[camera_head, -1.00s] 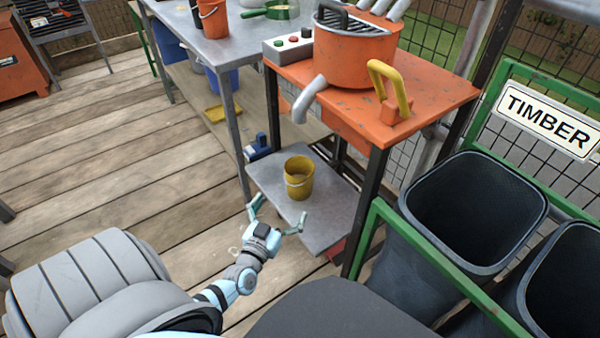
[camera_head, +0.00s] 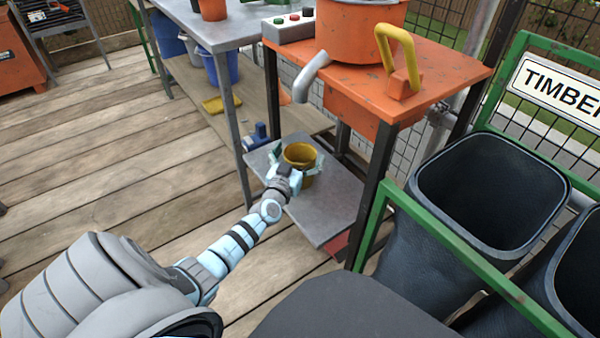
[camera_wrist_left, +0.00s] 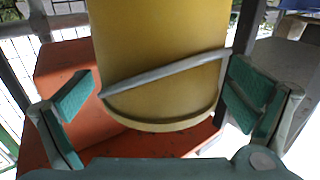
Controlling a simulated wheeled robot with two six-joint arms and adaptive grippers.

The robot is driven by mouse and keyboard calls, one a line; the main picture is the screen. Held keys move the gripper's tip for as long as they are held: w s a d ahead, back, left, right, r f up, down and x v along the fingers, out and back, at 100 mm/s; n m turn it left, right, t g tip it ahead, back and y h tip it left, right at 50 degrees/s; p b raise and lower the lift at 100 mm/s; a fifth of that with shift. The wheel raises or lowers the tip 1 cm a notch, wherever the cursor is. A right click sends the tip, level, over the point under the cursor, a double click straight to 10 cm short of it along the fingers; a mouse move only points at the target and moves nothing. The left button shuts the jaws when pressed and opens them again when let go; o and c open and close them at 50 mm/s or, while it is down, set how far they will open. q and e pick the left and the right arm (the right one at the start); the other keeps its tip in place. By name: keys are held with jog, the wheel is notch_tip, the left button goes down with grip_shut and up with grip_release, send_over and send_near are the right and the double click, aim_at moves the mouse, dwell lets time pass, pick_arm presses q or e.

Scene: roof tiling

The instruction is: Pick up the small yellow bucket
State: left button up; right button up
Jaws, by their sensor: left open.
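The small yellow bucket (camera_head: 300,156) stands on the grey metal lower shelf (camera_head: 325,215) under the orange machine table. My left gripper (camera_head: 297,160) is at the bucket's near side, with its fingers spread to either side of it. In the left wrist view the yellow bucket (camera_wrist_left: 160,60) fills the upper middle, with its grey wire handle (camera_wrist_left: 165,75) slanting across its front. The green-padded fingers of my left gripper (camera_wrist_left: 162,95) are open on both sides, with a gap showing at the left pad. My right gripper is not in view.
The orange table (camera_head: 440,85) with a grey spout (camera_head: 311,75) overhangs the shelf, with dark legs (camera_head: 372,190) beside it. Black bins (camera_head: 480,200) in a green frame stand to the right. A blue object (camera_head: 257,138) lies behind left. Wooden decking (camera_head: 110,160) is clear at left.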

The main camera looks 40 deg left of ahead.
pick_arm(q)
jog(key=c, duration=2)
jog(key=shift+c, duration=0.2)
